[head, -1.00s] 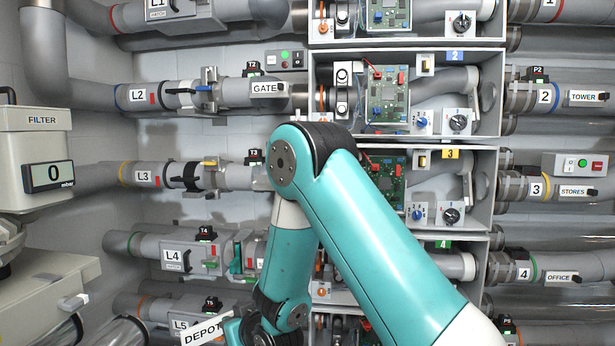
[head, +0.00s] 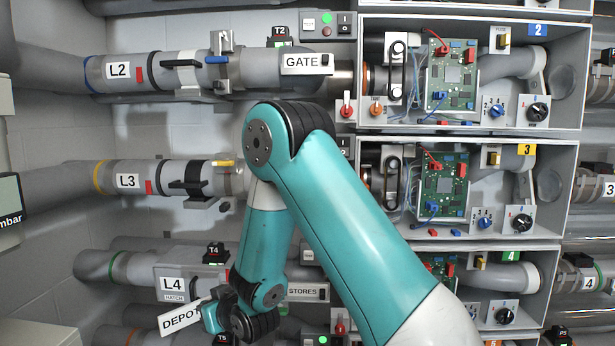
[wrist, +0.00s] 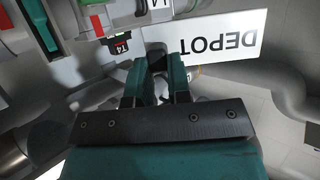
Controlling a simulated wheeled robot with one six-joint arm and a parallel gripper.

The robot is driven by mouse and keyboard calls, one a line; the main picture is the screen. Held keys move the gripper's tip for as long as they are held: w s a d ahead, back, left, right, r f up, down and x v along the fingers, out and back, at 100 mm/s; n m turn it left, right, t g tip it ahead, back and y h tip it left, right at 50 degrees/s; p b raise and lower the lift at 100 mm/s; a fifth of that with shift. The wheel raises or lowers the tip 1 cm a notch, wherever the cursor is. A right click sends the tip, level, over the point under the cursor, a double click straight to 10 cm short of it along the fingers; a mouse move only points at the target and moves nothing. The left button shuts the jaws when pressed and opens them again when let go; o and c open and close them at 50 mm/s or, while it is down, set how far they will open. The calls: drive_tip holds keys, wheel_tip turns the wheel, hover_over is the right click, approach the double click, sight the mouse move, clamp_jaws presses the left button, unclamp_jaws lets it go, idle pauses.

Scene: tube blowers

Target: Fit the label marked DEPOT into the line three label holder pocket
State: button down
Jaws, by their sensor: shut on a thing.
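The white label marked DEPOT (head: 181,318) is held tilted in my gripper (head: 207,314), at the lower left of the head view. In the wrist view the label (wrist: 222,38) reads upside down and spans the top, at the tips of my gripper (wrist: 158,68), which is shut on its edge. Line three is the grey pipe marked L3 (head: 127,181), with a yellow band. Its label holder pocket is not visible; my arm covers the part of the pipe below the GATE label. The gripper is lower than line three, in front of line four.
Line two (head: 118,71) carries a GATE label (head: 305,64). Line four (head: 172,284) has a STORES label (head: 302,292) right of my gripper. Open boxes with circuit boards (head: 445,187) stand right of my arm. Bare wall (head: 190,130) shows between the pipes.

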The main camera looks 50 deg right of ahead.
drive_tip(key=s+d+r+m+h+p, duration=0.15)
drive_tip(key=d+r+m+h, duration=0.3)
drive_tip(key=d+r, duration=0.9)
drive_tip(key=s+d+r+m+g+h, duration=0.4)
drive_tip(key=s+d+r, duration=0.4)
drive_tip(key=s+r, duration=0.3)
wheel_tip(320, 180, up, 2)
drive_tip(key=shift+d+r+m+g+h, duration=0.15)
drive_tip(key=shift+r+m+g+h, duration=0.2)
drive_tip(key=shift+m+h, duration=0.35)
drive_tip(key=shift+f, duration=0.15)
drive_tip(key=r+b+x, duration=0.1)
drive_tip(key=b+x, duration=0.1)
drive_tip(key=x, duration=0.8)
drive_tip(key=shift+w+d, duration=0.5)
